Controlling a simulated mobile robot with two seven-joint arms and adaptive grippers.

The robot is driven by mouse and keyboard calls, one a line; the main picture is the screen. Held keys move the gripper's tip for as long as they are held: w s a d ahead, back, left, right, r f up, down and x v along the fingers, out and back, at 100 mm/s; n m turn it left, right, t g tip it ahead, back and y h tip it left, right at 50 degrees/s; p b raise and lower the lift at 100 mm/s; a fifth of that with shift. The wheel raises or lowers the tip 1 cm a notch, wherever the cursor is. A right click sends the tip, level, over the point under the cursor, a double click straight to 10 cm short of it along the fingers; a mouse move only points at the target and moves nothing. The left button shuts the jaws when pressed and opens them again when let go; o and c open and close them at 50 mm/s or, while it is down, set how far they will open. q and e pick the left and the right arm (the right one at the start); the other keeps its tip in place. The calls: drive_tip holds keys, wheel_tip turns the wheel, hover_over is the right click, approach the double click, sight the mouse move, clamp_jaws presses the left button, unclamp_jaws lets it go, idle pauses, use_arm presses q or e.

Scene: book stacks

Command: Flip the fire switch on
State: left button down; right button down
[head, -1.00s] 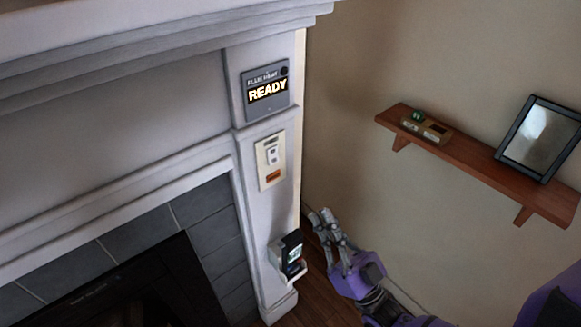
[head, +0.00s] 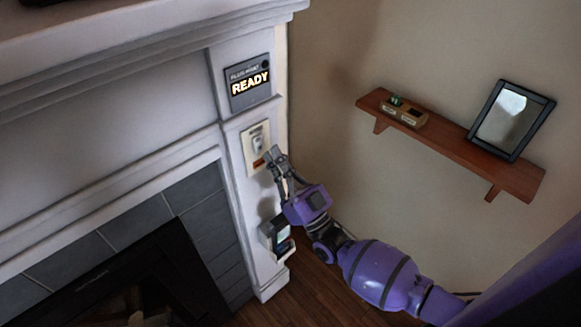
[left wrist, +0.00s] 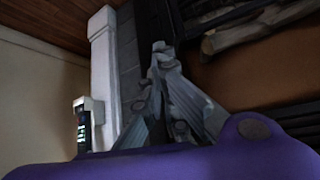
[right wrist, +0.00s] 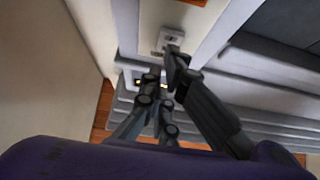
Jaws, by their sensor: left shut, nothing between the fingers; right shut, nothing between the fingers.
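The fire switch is a white toggle on a cream wall plate (head: 249,154), on the fireplace's right pillar. The plate also shows in the right wrist view (right wrist: 174,36). My right gripper (head: 271,157) is shut and empty, with its fingertips at the plate's lower right edge in the head view. In the right wrist view its fingertips (right wrist: 163,66) are just short of the plate; I cannot tell whether they touch. The toggle's position is unclear. A grey display panel (head: 249,98) above reads READY. My left gripper (left wrist: 159,62) is shut and empty beside the fireplace opening.
A small black device with a screen (head: 279,235) sits on the pillar below the switch, close to my right gripper. A wooden shelf (head: 460,153) on the right wall holds a small box (head: 404,114) and a framed picture (head: 510,119). The mantel overhangs above.

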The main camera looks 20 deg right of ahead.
drive_tip(key=shift+w+a, duration=0.15)
drive_tip(key=shift+w, duration=0.25)
drive_tip(key=shift+f, duration=0.1)
